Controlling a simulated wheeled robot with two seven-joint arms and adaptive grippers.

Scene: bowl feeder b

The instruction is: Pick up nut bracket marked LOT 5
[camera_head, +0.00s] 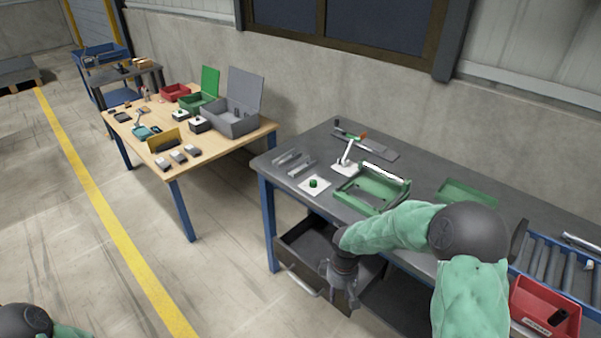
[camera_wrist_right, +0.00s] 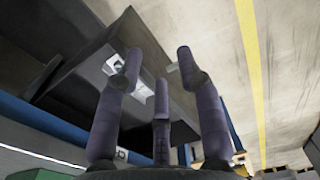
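No marking LOT 5 can be read in either view, so I cannot tell which piece is the nut bracket. In the right wrist view a shiny metal piece (camera_wrist_right: 114,65) shows in the dark open drawer, partly hidden behind a finger. My right gripper (camera_head: 338,296) points down by the open drawer (camera_head: 296,240) under the grey bench. In the right wrist view its purple fingers (camera_wrist_right: 158,78) are spread apart with nothing held between them. My left gripper is not in view; only a bit of my left arm shows at the lower left of the head view.
The grey bench (camera_head: 330,140) carries a green tray frame (camera_head: 372,190), a white stand (camera_head: 347,158), metal brackets (camera_head: 290,160) and a white plate with a green knob (camera_head: 313,184). A red bin (camera_head: 545,305) stands at the right. A wooden table (camera_head: 215,145) stands apart at left.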

